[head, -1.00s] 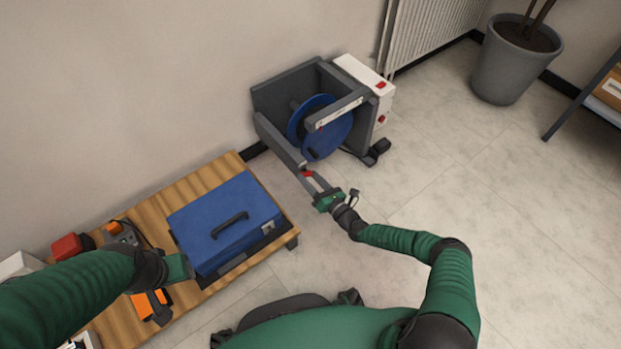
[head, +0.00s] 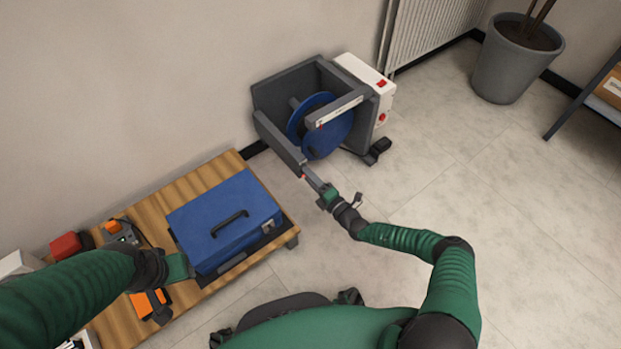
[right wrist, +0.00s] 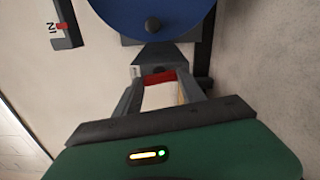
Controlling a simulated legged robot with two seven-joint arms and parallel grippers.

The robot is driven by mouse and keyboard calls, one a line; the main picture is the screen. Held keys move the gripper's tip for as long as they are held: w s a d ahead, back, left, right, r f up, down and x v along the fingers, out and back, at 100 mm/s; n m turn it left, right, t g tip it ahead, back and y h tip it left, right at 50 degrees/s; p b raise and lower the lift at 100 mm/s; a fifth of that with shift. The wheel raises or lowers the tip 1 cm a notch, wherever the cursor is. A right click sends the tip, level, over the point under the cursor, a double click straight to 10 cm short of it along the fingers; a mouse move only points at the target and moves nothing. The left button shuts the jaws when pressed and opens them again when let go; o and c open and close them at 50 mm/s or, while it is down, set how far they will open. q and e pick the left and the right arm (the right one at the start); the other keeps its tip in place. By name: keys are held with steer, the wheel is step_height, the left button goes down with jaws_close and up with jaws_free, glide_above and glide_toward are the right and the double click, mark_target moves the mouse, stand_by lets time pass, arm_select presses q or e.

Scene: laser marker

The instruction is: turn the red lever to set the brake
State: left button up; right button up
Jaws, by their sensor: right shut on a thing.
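The red lever (right wrist: 160,77) shows in the right wrist view, between the fingertips of my right gripper (right wrist: 162,92), below the blue reel. My right gripper (head: 309,178) is shut on it. In the head view only a small bit of the red lever (head: 303,177) shows, at the front end of the grey machine arm; the fingers hide the rest. The blue reel (head: 322,140) sits in the grey machine housing (head: 285,92). My left gripper (head: 178,268) is beside the blue case; its fingertips cannot be made out.
The blue case (head: 205,210) lies on a low wooden table (head: 228,168) at the left, with orange and red items beyond my left arm. A white box with red buttons (head: 365,80) adjoins the machine. A plant pot (head: 515,65) stands at the back right. The floor right of my right arm is clear.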

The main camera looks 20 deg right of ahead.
steer(key=shift+d+f+m, duration=0.15)
steer(key=shift+d+m, duration=0.15)
steer(key=shift+m, duration=0.7)
steer(key=o, duration=1.4)
steer(key=shift+c, duration=0.2)
steer(key=shift+a, duration=0.1)
steer(key=p+v, duration=0.7)
steer(key=v, duration=0.9)
steer(key=shift+s, duration=0.4)
